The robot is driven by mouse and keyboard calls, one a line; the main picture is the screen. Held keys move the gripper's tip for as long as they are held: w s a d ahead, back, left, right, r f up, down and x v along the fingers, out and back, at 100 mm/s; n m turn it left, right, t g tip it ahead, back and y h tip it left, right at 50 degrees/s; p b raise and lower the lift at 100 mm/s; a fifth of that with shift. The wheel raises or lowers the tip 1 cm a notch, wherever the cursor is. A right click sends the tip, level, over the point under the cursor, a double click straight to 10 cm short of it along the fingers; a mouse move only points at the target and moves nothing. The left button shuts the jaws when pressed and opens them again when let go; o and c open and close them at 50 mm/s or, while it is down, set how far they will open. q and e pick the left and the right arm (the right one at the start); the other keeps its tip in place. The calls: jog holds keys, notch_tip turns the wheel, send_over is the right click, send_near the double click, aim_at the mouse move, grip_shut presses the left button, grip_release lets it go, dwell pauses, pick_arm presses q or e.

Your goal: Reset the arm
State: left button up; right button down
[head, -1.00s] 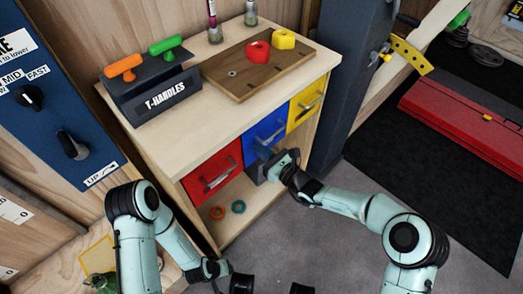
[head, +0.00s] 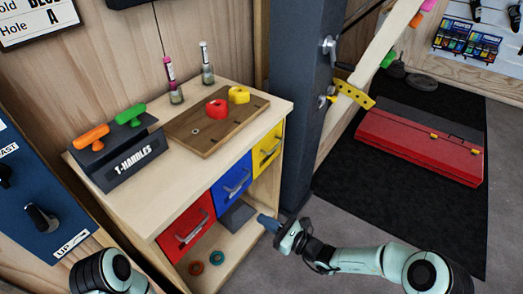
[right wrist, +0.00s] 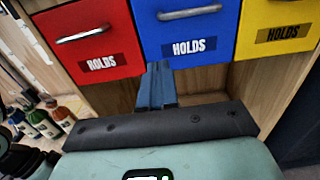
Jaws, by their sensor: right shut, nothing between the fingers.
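My right gripper (head: 262,217) is in front of the drawer cabinet, below and to the right of the blue drawer (head: 231,185). Its blue fingers are together and hold nothing. In the right wrist view the closed fingers (right wrist: 157,80) point toward the cabinet, just below the blue drawer's front (right wrist: 186,30). The red drawer (head: 186,229) and the yellow drawer (head: 268,147) are beside it, and all three look shut. My left arm shows only at the bottom left of the head view; its gripper is out of the picture.
The cabinet top holds the T-handles box (head: 122,165), a wooden board (head: 207,138) with red and yellow holds, and two small bottles. Two rings lie on the lower shelf. A dark post (head: 297,110) stands right of the cabinet. A red case (head: 420,145) lies on a black mat.

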jog(key=s+d+f+n+g+h, duration=0.25)
jog(key=s+f+n+g, duration=0.2)
jog(key=s+f, duration=0.45)
jog(key=s+d+f+n+g+h, duration=0.1)
jog(key=s+f+n+g+h, duration=0.3)
jog(key=s+f, duration=0.5)
jog(key=s+d+f+n+h, duration=0.6)
jog(key=s+d+f+n, duration=0.4)
jog(key=d, duration=0.3)
pick_arm(q)
jog(key=s+d+r+g+p, duration=0.1)
jog(key=s+r+p, duration=0.2)
jog(key=r+p, duration=0.6)
jog(key=s+d+r+g+h+p, duration=0.1)
jog(key=s+r+p, duration=0.3)
jog(key=r+p, duration=0.5)
jog(key=shift+d+r+m+g+p, duration=0.4)
jog(key=shift+d+r+g, duration=0.15)
jog(key=shift+d, duration=0.25)
pick_arm(e)
jog(key=s+a+r+n+g, duration=0.1)
jog(key=s+a+r, duration=0.1)
jog(key=r, duration=0.7)
jog(key=s+a+r+n+g+y, duration=0.1)
jog(key=s+a+r, duration=0.1)
jog(key=r, duration=0.8)
jog(key=shift+s, duration=0.8)
jog(key=shift+a+g, duration=0.1)
jog(key=shift+g, duration=0.15)
